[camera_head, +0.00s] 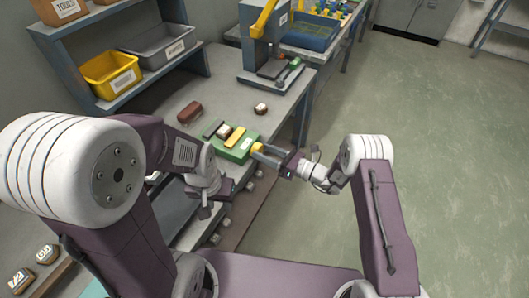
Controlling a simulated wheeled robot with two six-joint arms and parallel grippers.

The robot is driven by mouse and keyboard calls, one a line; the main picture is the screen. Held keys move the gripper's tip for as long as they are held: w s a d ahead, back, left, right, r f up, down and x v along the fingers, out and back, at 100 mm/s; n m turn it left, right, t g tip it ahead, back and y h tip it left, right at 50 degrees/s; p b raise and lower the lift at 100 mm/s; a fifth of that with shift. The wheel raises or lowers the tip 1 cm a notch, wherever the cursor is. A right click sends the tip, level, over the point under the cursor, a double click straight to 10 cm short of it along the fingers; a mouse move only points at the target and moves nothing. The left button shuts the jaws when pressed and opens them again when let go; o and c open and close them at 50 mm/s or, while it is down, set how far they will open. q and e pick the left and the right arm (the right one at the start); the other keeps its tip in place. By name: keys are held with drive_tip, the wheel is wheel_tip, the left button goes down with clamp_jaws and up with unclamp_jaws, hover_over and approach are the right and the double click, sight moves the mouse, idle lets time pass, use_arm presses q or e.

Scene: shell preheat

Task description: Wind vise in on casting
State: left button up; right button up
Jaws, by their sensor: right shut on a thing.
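A green vise (239,150) sits on the workbench near its front edge, with a yellow bar (235,137) and a dark bar (211,128) on top. A small brown casting with a pale top (223,131) sits between the two bars. I cannot tell whether both bars touch it. My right gripper (264,151) reaches in from the right and is shut on the yellow vise handle (257,148) at the vise's right side. My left gripper (205,196) hangs in front of the bench edge, apart from the vise. Its fingers are too small to read.
A brown block (190,112) and a round labelled part (260,109) lie on the bench behind the vise. A press with a yellow lever (263,20) stands further back. Yellow (111,73) and grey (163,45) bins fill the left shelf. Open floor lies right.

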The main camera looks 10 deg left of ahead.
drive_tip(key=shift+m, duration=0.3)
drive_tip(key=o, duration=1.4)
drive_tip(key=shift+c, duration=0.2)
drive_tip(key=shift+d, duration=0.15)
